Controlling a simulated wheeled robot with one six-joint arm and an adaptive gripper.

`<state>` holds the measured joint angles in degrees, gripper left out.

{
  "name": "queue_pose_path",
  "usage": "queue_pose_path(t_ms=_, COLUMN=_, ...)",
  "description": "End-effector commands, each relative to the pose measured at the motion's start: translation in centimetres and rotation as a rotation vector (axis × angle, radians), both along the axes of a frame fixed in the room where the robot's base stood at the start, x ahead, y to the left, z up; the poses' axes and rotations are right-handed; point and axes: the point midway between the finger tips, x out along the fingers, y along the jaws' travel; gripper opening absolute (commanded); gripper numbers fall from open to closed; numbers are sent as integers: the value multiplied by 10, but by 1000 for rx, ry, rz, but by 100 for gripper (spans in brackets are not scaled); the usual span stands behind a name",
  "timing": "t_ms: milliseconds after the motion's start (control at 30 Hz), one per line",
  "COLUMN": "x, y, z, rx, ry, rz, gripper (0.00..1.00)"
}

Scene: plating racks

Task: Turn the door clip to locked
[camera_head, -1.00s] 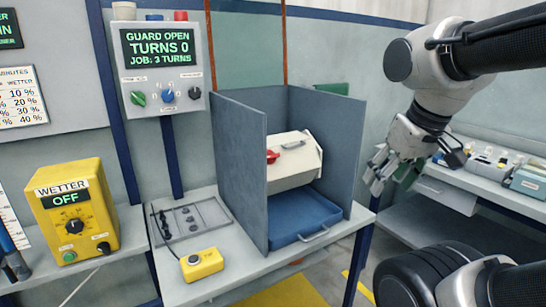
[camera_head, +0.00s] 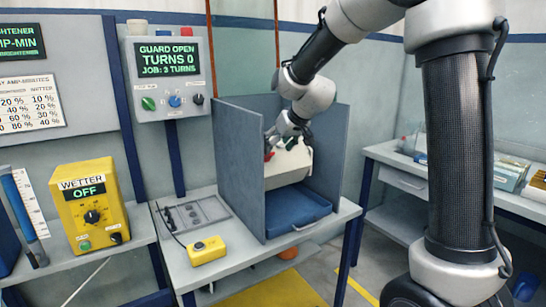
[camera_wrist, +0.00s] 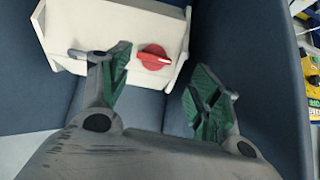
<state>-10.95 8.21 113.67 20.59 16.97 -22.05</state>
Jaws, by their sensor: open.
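In the head view only a bit of the red clip (camera_head: 268,156) shows beside my gripper. The cream box (camera_head: 290,168) sits inside the grey booth, and it also shows in the wrist view (camera_wrist: 105,25). My gripper (camera_head: 272,140) is inside the booth at the box. In the wrist view my gripper (camera_wrist: 158,85) is open, its green-padded fingers apart on either side of the clip, with nothing between them. Contact cannot be told.
Grey booth walls (camera_head: 240,165) stand close on both sides of the box. A blue tray (camera_head: 297,210) lies below it. The control panel (camera_head: 165,75) reads GUARD OPEN, TURNS 0. A yellow button box (camera_head: 207,251) and yellow wetter unit (camera_head: 90,205) stand left.

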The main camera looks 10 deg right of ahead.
Motion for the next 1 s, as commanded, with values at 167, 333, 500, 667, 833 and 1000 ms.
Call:
queue_pose_path(t_ms=167, x=13, y=-1, z=1, rx=-34, ry=-60, rz=22, gripper=62)
queue_pose_path(t_ms=333, x=30, y=5, z=-18, rx=-34, ry=-57, rz=23, gripper=62)
queue_pose_path(t_ms=500, x=48, y=11, z=-38, rx=-34, ry=-57, rz=23, gripper=62)
queue_pose_path(t_ms=667, x=58, y=14, z=-47, rx=-33, ry=-58, rz=23, gripper=62)
queue_pose_path(t_ms=833, x=60, y=15, z=-49, rx=-35, ry=-59, rz=24, gripper=62)
queue_pose_path(t_ms=1000, x=60, y=15, z=-49, rx=-33, ry=-58, rz=24, gripper=55)
